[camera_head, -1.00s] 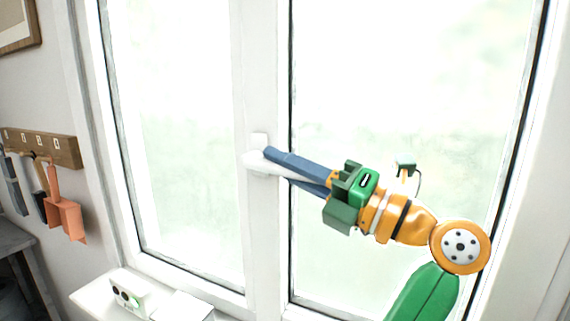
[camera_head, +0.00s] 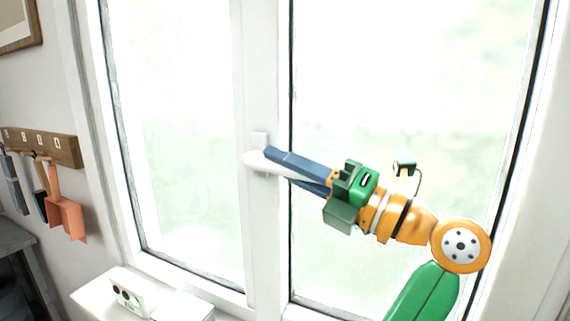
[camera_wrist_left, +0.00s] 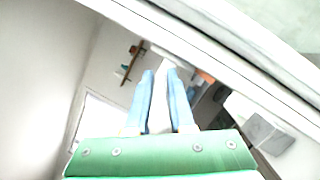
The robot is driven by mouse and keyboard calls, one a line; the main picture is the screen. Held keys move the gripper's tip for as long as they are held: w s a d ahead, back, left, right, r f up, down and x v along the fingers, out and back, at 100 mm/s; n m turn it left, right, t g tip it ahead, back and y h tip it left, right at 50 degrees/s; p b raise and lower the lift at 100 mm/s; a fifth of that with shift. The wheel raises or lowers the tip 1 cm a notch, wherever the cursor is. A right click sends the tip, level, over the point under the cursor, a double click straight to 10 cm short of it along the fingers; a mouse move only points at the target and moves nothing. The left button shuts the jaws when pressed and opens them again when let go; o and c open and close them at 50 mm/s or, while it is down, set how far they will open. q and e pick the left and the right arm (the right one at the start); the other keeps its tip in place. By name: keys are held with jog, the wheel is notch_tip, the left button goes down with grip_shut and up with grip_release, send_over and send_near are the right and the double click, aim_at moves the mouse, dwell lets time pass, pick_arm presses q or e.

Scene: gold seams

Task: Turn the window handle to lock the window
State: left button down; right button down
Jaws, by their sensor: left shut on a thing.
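The white window handle (camera_head: 256,160) sits on a small white plate (camera_head: 260,138) on the middle frame post. It lies near level, running right and slightly downward between my gripper's blue fingers. My left gripper (camera_head: 281,168) is shut on the handle, one finger above and one below, its arm coming from the lower right. In the left wrist view the handle (camera_wrist_left: 160,98) shows as a white bar between the two fingers (camera_wrist_left: 160,75). The fingers hide part of the handle. My right gripper is not in view.
The window's left pane (camera_head: 180,140) and right pane (camera_head: 420,90) stand in white frames. A wooden rack (camera_head: 50,147) with a hanging orange dustpan (camera_head: 66,217) is on the left wall. A white box (camera_head: 130,296) with dark round marks stands on the sill (camera_head: 90,293).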

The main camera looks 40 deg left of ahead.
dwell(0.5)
pick_arm(q)
jog(key=f+y+b, duration=0.1)
jog(key=b, duration=0.2)
jog(key=f+y+b, duration=0.1)
jog(key=y+b, duration=0.1)
jog(key=b, duration=0.1)
jog(key=f+m+y+b, duration=0.1)
jog(key=b, duration=0.2)
jog(key=shift+s+a+f, duration=0.1)
jog(key=shift+a+f, duration=0.05)
jog(key=shift+a, duration=0.15)
jog(key=shift+m+t+y+b, duration=0.3)
jog(key=shift+y+b, duration=0.25)
jog(key=shift+y, duration=0.05)
jog(key=shift+a+r, duration=0.1)
jog(key=shift+r, duration=0.3)
jog(key=c, duration=0.8)
grip_release()
jog(key=shift+s, duration=0.1)
